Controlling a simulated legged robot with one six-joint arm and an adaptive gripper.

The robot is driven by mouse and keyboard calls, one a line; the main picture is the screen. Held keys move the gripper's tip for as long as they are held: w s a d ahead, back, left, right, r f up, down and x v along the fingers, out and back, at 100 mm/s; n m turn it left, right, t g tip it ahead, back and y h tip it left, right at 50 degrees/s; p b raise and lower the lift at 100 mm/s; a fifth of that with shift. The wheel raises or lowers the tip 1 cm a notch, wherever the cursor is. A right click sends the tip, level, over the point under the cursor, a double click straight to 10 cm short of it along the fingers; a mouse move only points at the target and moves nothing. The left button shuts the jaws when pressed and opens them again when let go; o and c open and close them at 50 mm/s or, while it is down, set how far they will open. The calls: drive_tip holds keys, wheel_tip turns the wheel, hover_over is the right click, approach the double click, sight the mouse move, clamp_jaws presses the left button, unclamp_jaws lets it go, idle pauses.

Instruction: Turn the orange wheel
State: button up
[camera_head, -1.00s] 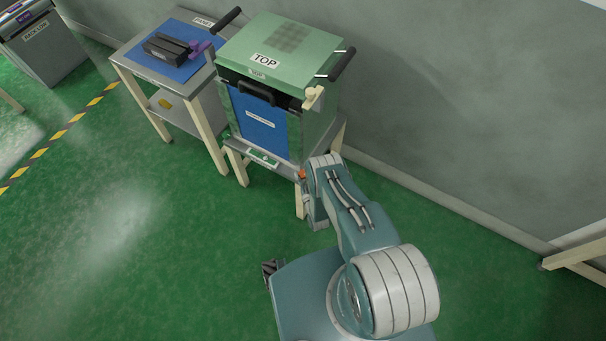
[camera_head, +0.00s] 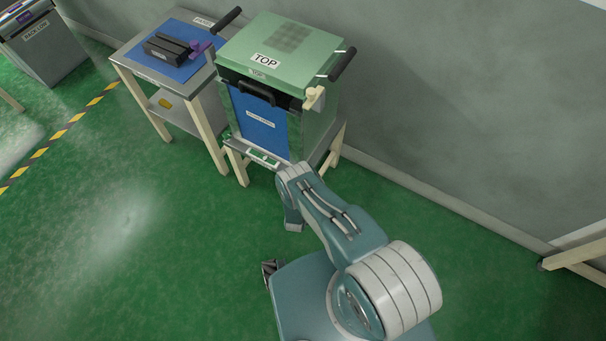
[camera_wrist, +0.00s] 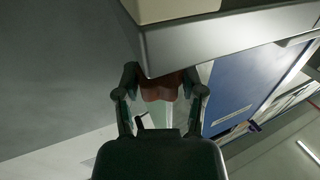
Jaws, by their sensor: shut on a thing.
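The orange wheel shows in the wrist view as a dark red-brown lobed knob (camera_wrist: 160,88), under the edge of a grey shelf or frame (camera_wrist: 215,36). My gripper (camera_wrist: 162,97) has its two fingers on either side of the knob and is shut on it. In the head view the wheel and my fingers are hidden behind my own arm, at the front right corner of the stand (camera_head: 238,160) below the green box (camera_head: 283,40) labelled TOP.
The box has a blue front panel (camera_head: 258,120) and black handles (camera_head: 342,64). To its left stands a table (camera_head: 135,48) with a blue mat and a black block (camera_head: 170,47). The wall is behind; green floor lies open in front.

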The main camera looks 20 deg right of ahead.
drive_tip(key=shift+w+r, duration=0.1)
drive_tip(key=shift+w, duration=0.05)
drive_tip(key=o, duration=1.1)
drive_tip(key=shift+o, duration=0.2)
drive_tip(key=v, duration=1.2)
